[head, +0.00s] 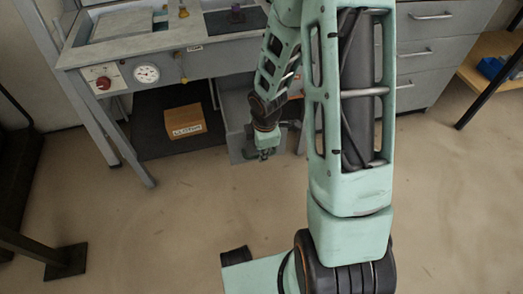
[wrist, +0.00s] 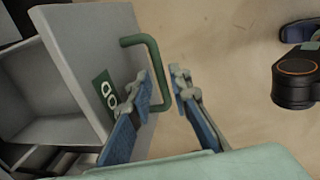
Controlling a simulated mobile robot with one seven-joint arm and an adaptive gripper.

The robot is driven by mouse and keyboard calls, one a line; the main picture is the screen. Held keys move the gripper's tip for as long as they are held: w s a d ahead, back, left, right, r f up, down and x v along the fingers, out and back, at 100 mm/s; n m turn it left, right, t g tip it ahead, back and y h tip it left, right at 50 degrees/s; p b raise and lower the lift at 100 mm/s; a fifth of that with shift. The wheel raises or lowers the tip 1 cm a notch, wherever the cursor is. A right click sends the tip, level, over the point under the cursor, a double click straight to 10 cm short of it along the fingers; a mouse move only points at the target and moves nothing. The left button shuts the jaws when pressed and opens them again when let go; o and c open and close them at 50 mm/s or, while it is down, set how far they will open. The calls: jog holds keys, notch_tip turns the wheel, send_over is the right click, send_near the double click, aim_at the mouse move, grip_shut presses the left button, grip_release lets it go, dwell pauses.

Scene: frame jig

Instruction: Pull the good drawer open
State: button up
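The good drawer's grey front (wrist: 90,50) stands at the left of the wrist view, with a dark green label whose lettering is partly hidden. Its box interior shows behind the front, so the drawer is at least partly out. Its green handle (wrist: 152,48) sticks out from the front. My gripper (wrist: 163,82) is open, with the handle's bar between its fingers, close to the left finger; contact is unclear. In the head view my gripper (head: 265,154) is low, by the grey drawer unit (head: 237,108) under the bench; my arm hides part of it.
A cardboard box (head: 185,121) sits on a dark mat under the workbench (head: 150,45). A red button (head: 103,83) and a dial gauge (head: 146,74) are on the bench front. A grey drawer cabinet (head: 430,50) stands at right. The floor in front is clear.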

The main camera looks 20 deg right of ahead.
jog(key=shift+o, duration=0.4)
notch_tip(320, 180, up, 12)
jog(key=s, duration=0.2)
dwell(0.4)
jog(key=shift+s+f, duration=0.1)
